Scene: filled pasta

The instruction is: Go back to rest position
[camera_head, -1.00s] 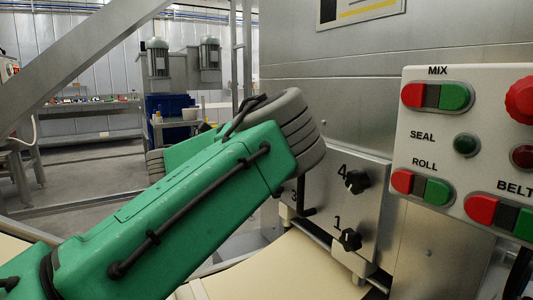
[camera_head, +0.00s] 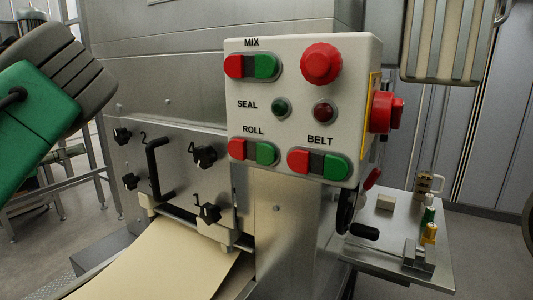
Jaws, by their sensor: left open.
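My left gripper (camera_head: 75,68) is at the upper left edge, a dark grey ridged shape at the end of my green arm. It is open, and nothing shows in it. It hangs in front of the metal machine, left of the control panel (camera_head: 300,105). The fingertips are not clearly visible. My right gripper is not in view.
The panel has red and green buttons. Below left is a plate (camera_head: 175,175) with black knobs and a handle, above a pale dough sheet (camera_head: 165,262). A small metal shelf (camera_head: 440,270) with small items stands at right. A beige-grey box (camera_head: 448,40) hangs upper right.

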